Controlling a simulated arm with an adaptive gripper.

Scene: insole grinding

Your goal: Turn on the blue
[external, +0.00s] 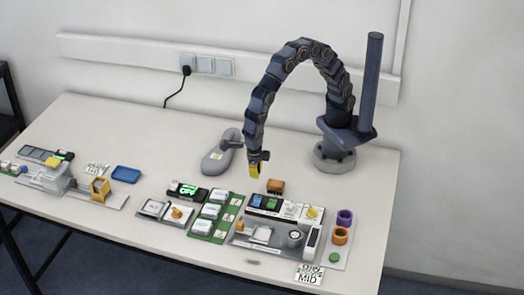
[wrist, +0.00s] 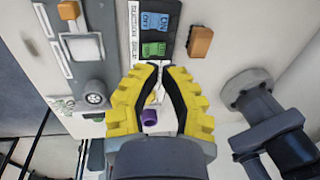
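A blue switch (wrist: 155,22) marked ON and OFF sits on a dark panel in the wrist view, with a green switch (wrist: 154,49) beside it. In the external view the blue switch (external: 256,201) is on the dark strip of the front-right station. My gripper (external: 256,170) hangs above the table just behind that strip, apart from it. In the wrist view its yellow fingers (wrist: 161,68) come close together at the tips with nothing held. I cannot tell whether the tips touch.
An orange block (external: 275,186) stands just behind the strip. A grey insole-shaped part (external: 220,155) lies farther back. A green board (external: 214,215) and an orange knob (external: 178,212) are to the left. Purple and orange cups (external: 341,235) stand to the right. The rear table is mostly clear.

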